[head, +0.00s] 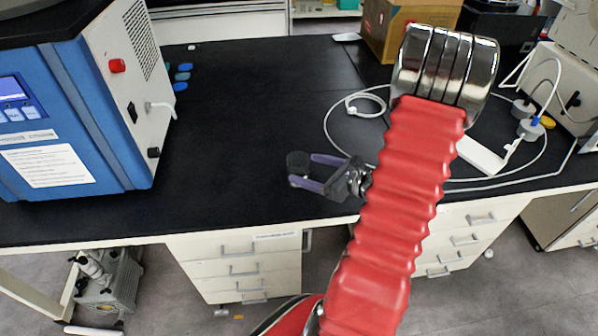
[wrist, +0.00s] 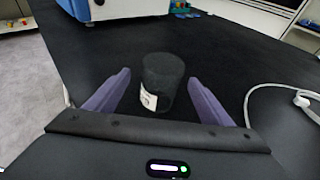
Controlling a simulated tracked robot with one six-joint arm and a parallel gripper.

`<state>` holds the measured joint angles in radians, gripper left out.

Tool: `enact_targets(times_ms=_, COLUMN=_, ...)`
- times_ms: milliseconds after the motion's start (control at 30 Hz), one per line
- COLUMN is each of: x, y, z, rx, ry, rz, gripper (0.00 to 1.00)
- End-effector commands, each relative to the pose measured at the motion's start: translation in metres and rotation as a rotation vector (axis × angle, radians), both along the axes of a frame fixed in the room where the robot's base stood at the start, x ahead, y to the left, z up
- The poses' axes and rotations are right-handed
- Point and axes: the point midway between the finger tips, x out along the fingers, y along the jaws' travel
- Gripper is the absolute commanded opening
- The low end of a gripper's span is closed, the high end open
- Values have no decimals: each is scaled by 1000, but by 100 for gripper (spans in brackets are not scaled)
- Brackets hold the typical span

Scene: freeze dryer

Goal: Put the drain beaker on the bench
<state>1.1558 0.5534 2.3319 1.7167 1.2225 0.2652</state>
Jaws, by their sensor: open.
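The drain beaker (wrist: 163,80) is a small dark cylinder with a white label low on its side. In the wrist view it stands upright between the two purple fingers of my gripper (wrist: 160,98), with a gap on each side. In the head view the beaker (head: 297,164) is at the fingertips of my gripper (head: 306,171), over the front part of the black bench (head: 240,110). My gripper is open around the beaker. The beaker appears to rest on the bench, but its base is partly hard to see.
A blue and white freeze dryer (head: 90,100) stands at the left. Blue caps (head: 182,76) lie beside it. A white cable (head: 335,135) loops across the bench at the right. A cardboard box (head: 405,25) stands at the back. The bench middle is clear.

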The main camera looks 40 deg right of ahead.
Motion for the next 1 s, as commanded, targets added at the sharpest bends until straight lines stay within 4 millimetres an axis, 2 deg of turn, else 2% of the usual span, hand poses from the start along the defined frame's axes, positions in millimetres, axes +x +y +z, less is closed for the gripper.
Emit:
enact_targets(times_ms=400, x=44, y=5, z=-13, rx=1, ry=0, rz=3, gripper=75)
enact_targets(times_ms=1000, x=46, y=5, z=-13, rx=1, ry=0, rz=2, gripper=74)
